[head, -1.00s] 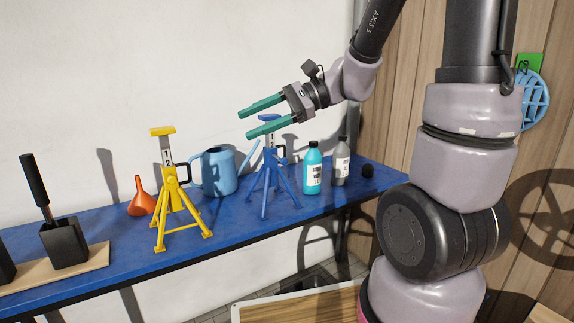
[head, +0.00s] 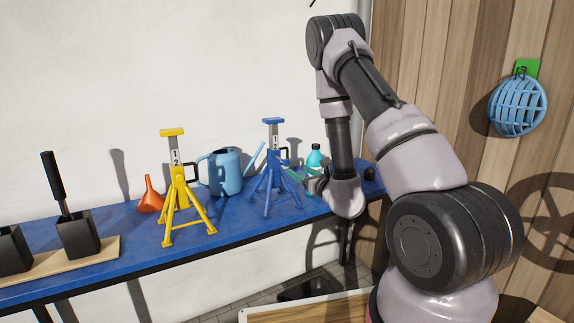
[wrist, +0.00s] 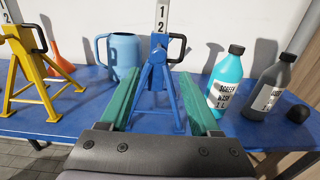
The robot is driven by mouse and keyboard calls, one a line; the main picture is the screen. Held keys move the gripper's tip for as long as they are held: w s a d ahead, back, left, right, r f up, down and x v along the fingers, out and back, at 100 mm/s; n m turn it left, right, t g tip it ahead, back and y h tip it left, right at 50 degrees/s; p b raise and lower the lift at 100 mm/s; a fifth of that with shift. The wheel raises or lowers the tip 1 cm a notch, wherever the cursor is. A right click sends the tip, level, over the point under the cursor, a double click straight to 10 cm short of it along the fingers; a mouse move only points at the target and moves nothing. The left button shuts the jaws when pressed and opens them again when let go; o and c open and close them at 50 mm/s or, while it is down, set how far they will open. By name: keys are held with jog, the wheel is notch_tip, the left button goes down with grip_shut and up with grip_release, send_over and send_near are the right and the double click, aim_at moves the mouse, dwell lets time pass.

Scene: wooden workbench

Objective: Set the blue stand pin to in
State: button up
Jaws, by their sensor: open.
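The blue stand (head: 269,172) stands upright on the blue bench top, with four-legged base, a numbered post and a flat top. In the wrist view the blue stand (wrist: 157,75) is straight ahead, with its black pin handle (wrist: 177,47) sticking out on the upper right of the body. My gripper (wrist: 162,98) is open and empty, its two green fingers pointing at the stand, one to each side of its lower body in the picture.
A teal bottle (wrist: 226,82) and a grey bottle (wrist: 269,88) stand right of the blue stand, close to the right finger. A blue watering can (head: 222,172) and a yellow stand (head: 179,190) are to the left.

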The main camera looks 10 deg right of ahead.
aim_at(287, 163)
jog(key=x, duration=1)
grip_shut()
dwell(1.2)
